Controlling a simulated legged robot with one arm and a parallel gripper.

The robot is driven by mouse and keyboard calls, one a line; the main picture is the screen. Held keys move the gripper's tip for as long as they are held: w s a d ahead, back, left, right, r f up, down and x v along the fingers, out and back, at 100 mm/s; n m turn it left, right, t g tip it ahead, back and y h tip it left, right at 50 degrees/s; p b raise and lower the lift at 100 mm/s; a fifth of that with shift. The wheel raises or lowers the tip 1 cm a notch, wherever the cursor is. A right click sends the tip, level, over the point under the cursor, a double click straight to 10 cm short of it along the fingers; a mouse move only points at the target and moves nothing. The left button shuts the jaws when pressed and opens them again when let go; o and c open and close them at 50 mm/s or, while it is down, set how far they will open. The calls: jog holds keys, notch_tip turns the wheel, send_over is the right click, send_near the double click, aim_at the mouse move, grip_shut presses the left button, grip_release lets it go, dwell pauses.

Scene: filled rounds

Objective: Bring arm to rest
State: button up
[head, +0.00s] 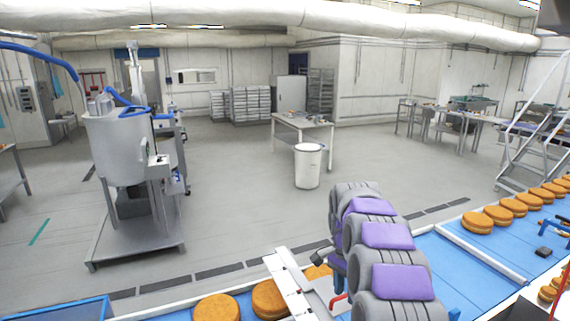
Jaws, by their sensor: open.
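My arm, with rounded grey segments and purple pads, rises from the bottom edge right of centre in the head view. It reaches out over the near conveyor. I cannot make out my gripper's fingertips; the end of the arm is hidden behind its own segments. Nothing held by the arm can be seen.
A blue conveyor (440,262) carries round orange-brown filled rounds (217,308) along the front. A white rail (480,258) and a bracket (289,285) lie beside my arm. Beyond are a white bin (308,166), a table (303,124) and a steel mixer (122,150). Open floor lies between.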

jog(key=s+f+n+b, duration=0.3)
jog(key=s+f+b, duration=0.2)
jog(key=s, duration=0.9)
jog(key=s+a+f+n+b, duration=0.1)
jog(key=s+f+n+b, duration=0.3)
jog(key=s, duration=1)
jog(key=s+a+f+n+b, duration=0.1)
jog(key=s+f+n+b, duration=0.3)
jog(key=s+b, duration=0.4)
jog(key=s+f, duration=0.1)
jog(key=s, duration=0.6)
jog(key=shift+f+y, duration=0.3)
jog(key=shift+f, duration=0.05)
